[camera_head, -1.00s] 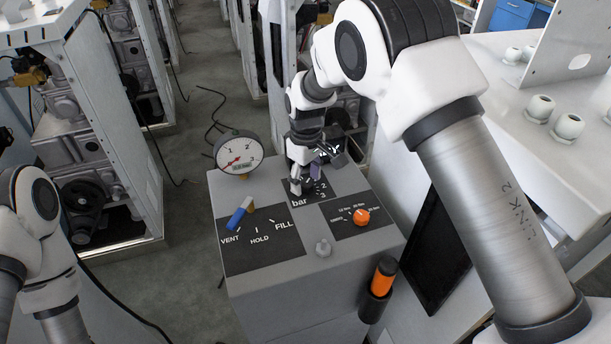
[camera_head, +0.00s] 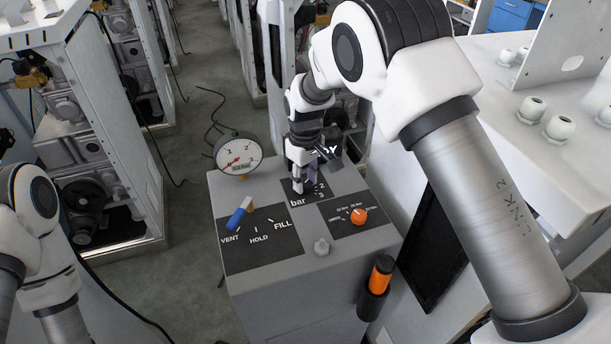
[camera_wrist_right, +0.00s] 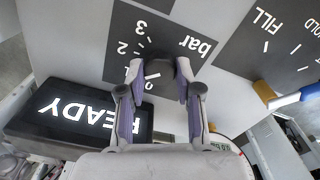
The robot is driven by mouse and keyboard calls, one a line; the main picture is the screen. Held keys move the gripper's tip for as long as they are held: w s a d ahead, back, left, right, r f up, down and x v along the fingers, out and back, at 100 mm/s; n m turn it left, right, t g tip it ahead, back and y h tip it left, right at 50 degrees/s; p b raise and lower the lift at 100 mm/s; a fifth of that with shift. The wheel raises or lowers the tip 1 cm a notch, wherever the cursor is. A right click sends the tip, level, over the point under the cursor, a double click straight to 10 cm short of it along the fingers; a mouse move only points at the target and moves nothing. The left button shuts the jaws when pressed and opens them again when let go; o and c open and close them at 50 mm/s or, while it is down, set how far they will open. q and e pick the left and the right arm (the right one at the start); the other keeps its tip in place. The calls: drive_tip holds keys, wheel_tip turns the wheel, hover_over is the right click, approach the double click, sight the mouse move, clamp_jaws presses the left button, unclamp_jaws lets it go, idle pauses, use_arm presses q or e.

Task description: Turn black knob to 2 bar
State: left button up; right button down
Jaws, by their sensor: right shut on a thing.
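The black knob (camera_wrist_right: 161,69) stands on the plate marked "bar" with the numbers 0 to 3, shown upside down in the right wrist view. My right gripper (camera_wrist_right: 161,80) has one finger on each side of the knob and is shut on it. In the head view my right gripper (camera_head: 304,184) reaches down onto the bar plate (camera_head: 297,203) and hides the knob. I cannot tell the knob's exact setting. The round pressure gauge (camera_head: 237,153) has its red needle at the low, lower-left end. My left gripper is out of view.
A blue-handled valve (camera_head: 238,216) stands on the VENT, HOLD, FILL plate. An orange knob (camera_head: 358,216) and an orange-and-black holder item (camera_head: 378,278) are to the right. A black READY display (camera_wrist_right: 80,117) lies close beside the fingers.

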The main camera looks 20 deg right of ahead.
drive_tip(key=m+p, duration=0.2)
drive_tip(key=m, duration=0.2)
drive_tip(key=shift+f+m+p, duration=0.15)
drive_tip(key=shift+m+p, duration=0.6)
drive_tip(key=shift+m, duration=1.05)
drive_tip(key=c, duration=1.1)
unclamp_jaws()
drive_tip(key=shift+c, duration=0.2)
drive_tip(key=o, duration=0.4)
drive_tip(key=shift+c, duration=0.2)
drive_tip(key=shift+w, duration=0.1)
